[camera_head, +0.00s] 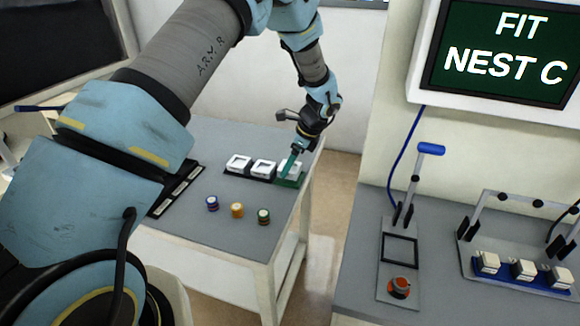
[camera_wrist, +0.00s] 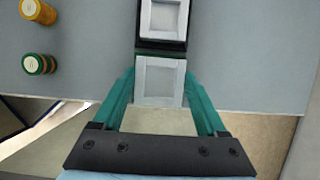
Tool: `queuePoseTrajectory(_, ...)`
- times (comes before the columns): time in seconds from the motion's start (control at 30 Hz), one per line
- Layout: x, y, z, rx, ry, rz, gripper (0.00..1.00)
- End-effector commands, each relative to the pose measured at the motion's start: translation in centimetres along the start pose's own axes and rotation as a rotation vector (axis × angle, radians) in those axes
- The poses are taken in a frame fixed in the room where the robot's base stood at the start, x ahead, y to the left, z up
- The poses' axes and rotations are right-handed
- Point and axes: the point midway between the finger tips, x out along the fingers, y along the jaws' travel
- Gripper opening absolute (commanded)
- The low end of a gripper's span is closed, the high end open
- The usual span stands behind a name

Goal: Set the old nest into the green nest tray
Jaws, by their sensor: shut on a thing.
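The old nest is a pale, square, frame-like block (camera_wrist: 160,82) between the two teal fingers of my gripper (camera_wrist: 159,76) in the wrist view. My gripper is shut on it by its sides. In the head view my gripper (camera_head: 293,165) points down at the green nest tray (camera_head: 289,183), at the right end of a row on the grey table. The nest (camera_head: 284,170) shows partly behind a finger there, at the tray. I cannot tell whether it rests on the tray's floor or is just above it.
A black tray (camera_head: 262,179) with two white nests adjoins the green tray on the left. Blue, orange and green spools (camera_head: 237,210) stand in front. A dark slotted rack (camera_head: 175,190) lies farther left. A separate bench with clamp fixtures (camera_head: 400,250) is at right.

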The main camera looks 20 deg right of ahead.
Motion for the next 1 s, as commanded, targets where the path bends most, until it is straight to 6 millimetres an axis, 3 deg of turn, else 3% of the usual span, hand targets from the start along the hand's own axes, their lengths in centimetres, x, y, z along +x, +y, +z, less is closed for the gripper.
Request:
queuePoseTrajectory(0.13, 1.4, 0.0, -0.6, 0.002, 0.0, 0.0, 0.0)
queuePoseTrajectory(0.47, 1.8, 0.0, -0.8, 0.0, 0.001, 0.0, 0.0)
queuePoseTrajectory(0.5, 1.8, 0.0, -0.8, 0.0, 0.001, 0.0, 0.77)
queuePoseTrajectory(0.7, 1.8, 0.0, -0.8, 0.0, 0.001, 0.0, 0.99)
queuePoseTrajectory(1.0, 1.4, 0.0, -0.6, 0.0, 0.001, 0.0, 1.0)
